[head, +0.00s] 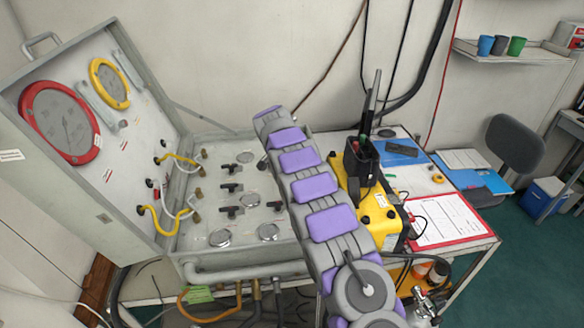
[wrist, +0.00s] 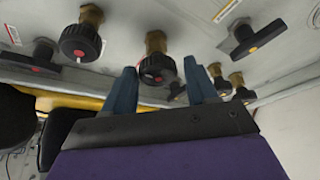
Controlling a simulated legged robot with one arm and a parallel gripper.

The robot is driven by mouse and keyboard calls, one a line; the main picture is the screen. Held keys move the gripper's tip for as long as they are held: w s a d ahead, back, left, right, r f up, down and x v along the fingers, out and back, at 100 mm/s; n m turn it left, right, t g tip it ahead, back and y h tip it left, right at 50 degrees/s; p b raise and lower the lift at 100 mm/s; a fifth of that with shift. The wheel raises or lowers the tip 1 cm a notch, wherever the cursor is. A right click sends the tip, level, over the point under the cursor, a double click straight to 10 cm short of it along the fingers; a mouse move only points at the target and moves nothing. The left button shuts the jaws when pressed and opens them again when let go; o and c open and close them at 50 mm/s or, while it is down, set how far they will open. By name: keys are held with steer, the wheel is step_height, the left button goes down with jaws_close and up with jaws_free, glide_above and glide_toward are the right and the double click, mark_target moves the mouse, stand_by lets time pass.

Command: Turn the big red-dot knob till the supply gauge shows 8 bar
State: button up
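In the wrist view, a round black knob with a red dot (wrist: 158,70) on a brass stem sits between the two fingers of my gripper (wrist: 160,84). The fingers are open, with gaps showing beside the knob. Another round black red-dot knob (wrist: 80,42) is to the left and looks larger in the picture. In the head view, my arm hides my gripper and part of the panel. A red-rimmed gauge (head: 62,122) and a yellow-rimmed gauge (head: 110,83) are on the raised lid. I cannot read their values or tell which is the supply gauge.
Black T-handles stand close by, one with a yellow dot (wrist: 252,40) and one with a red dot (wrist: 40,57). Yellow hoses (head: 158,218) link lid and panel at the left.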

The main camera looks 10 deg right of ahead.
steer(key=shift+o, duration=1.2)
steer(key=shift+r, duration=0.15)
steer(key=p+v, duration=0.2)
steer(key=v, duration=1.5)
steer(key=shift+s+a, duration=0.1)
